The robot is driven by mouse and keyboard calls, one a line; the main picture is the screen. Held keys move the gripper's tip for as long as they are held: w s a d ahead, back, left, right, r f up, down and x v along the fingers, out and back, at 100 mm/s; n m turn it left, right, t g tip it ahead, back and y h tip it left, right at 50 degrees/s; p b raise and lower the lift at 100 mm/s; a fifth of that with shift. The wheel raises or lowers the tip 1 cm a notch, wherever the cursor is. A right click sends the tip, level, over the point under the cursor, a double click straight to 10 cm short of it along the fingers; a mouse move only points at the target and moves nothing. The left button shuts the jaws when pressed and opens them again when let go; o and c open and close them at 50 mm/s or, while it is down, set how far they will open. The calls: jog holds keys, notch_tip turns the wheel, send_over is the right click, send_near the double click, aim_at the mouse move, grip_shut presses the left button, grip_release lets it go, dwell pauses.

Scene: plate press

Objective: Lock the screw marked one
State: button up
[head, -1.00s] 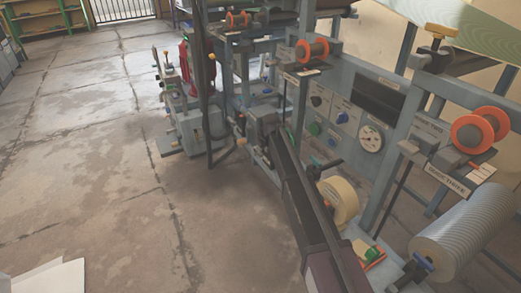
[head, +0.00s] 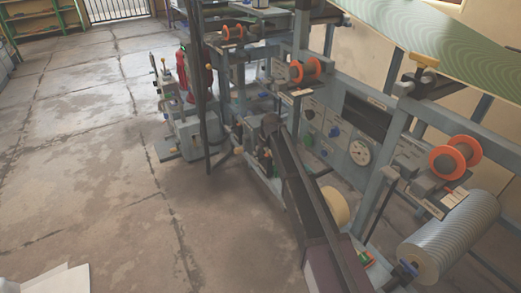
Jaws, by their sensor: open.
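Three orange-flanged spool-like parts sit along the grey press frame: a near one (head: 465,149) at the right, a middle one (head: 297,72) and a small far one (head: 226,34) at the top. Each has a small plate by it. The plate (head: 435,206) by the near part is too small to read now; earlier it seemed to end in "THREE". No mark reading "one" is legible, so I cannot tell which part carries it. I cannot make out my gripper.
A panel with a round gauge (head: 360,152) and knobs faces the floor. A ribbed grey roller (head: 450,238) is at lower right, and a cream roll (head: 336,206) is lower centre. A long dark bar stands before the press. The concrete floor (head: 90,170) at left is open.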

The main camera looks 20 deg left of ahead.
jog(key=shift+p+v, duration=1)
jog(key=shift+v, duration=0.45)
